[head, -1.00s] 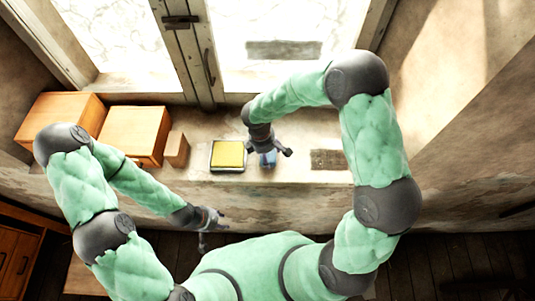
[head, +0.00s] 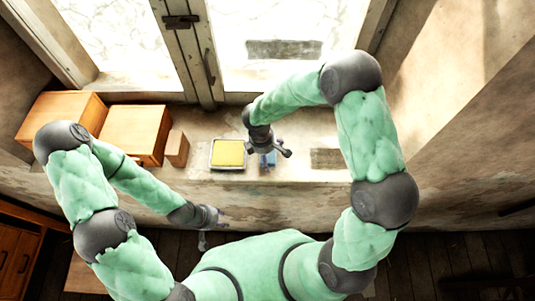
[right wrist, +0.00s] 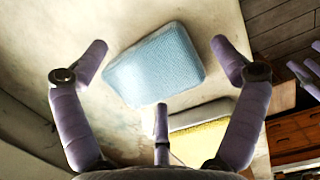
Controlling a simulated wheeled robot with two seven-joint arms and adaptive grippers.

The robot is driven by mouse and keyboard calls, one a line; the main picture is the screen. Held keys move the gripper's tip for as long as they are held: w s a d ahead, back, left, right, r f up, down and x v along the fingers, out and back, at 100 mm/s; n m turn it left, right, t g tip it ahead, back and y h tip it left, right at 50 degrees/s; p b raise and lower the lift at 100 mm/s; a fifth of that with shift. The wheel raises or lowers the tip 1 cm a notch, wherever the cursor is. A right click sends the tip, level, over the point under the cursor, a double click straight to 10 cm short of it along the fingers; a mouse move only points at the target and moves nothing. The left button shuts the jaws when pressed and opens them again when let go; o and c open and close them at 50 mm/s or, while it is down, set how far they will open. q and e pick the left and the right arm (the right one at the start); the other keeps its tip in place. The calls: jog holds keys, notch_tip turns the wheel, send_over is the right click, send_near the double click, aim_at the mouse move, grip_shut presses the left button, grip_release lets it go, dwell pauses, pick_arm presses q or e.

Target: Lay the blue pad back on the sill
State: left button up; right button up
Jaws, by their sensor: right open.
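The blue pad (head: 268,160) is near the front edge of the pale sill (head: 205,120), partly hidden under my right gripper (head: 272,150) in the head view. In the right wrist view the pad (right wrist: 155,65) appears as a light blue, textured block lying at a slant against the sill surface. My right gripper (right wrist: 150,80) is open, with its fingers spread to either side of the pad and apart from it. My left gripper (head: 213,216) is low in front of the sill, away from the pad; its jaws are too small to judge.
A yellow pad (head: 229,153) sits in a dark-rimmed tray left of the blue pad. Two orange-brown boxes (head: 135,133) and a small wooden block (head: 177,149) stand further left. A grey-brown rectangular patch (head: 326,159) is to the right. The window frame (head: 190,50) rises behind.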

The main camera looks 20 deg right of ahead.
notch_tip(320, 180, up, 12)
jog(key=a+b, duration=0.1)
jog(key=b, duration=0.1)
jog(key=shift+w+a, duration=0.25)
jog(key=shift+a, duration=0.15)
